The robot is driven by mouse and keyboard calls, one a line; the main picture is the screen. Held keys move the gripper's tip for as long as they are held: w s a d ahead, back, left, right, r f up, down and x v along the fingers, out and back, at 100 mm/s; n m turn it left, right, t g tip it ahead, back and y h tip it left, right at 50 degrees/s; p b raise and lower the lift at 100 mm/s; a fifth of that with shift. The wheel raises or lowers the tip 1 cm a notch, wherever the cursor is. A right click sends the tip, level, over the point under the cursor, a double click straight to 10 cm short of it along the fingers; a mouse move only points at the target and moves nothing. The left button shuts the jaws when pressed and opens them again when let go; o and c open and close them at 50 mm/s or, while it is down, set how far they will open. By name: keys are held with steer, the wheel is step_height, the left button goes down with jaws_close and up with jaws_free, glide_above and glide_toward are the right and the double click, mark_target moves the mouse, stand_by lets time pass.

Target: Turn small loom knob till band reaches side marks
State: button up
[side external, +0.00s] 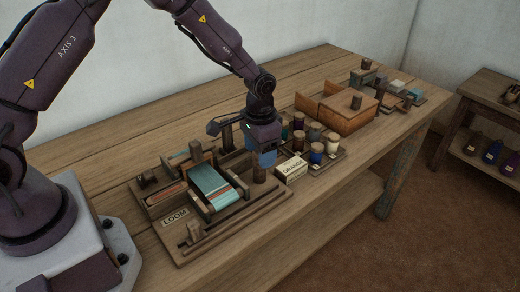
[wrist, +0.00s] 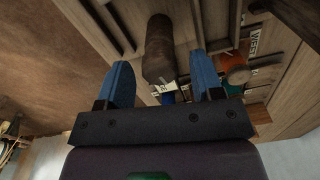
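The small loom (side external: 180,251) stands on the bench, with teal cloth (side external: 208,183) stretched over its middle. Reddish and pale stripes form a band (side external: 230,199) at the cloth's near right end. The side marks are too small to make out. A dark wooden knob (side external: 259,174) stands upright at the loom's right side, below my gripper (side external: 262,157). In the wrist view, the knob (wrist: 158,48) lies between the two blue fingers of my gripper (wrist: 163,80), with a gap on each side. My gripper is open and points down; I cannot tell how far the fingers overlap the knob.
The bench front (side external: 290,225) is clear. A side shelf (side external: 492,115) holds bottles.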

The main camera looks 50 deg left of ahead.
step_height(320, 180, up, 13)
stand_by(0.7)
steer(key=s+r+t, duration=0.2)
steer(key=s+r, duration=0.2)
steer(key=s, duration=0.4)
steer(key=s+a+r+n+t, duration=0.1)
steer(key=s+r, duration=0.4)
steer(key=s, duration=0.3)
steer(key=s+a+r+n+t, duration=0.1)
steer(key=s+r, duration=0.3)
steer(key=s, duration=0.4)
steer(key=shift+a+r+t, duration=0.2)
steer(key=shift+a+t, duration=0.05)
steer(key=shift+t, duration=0.55)
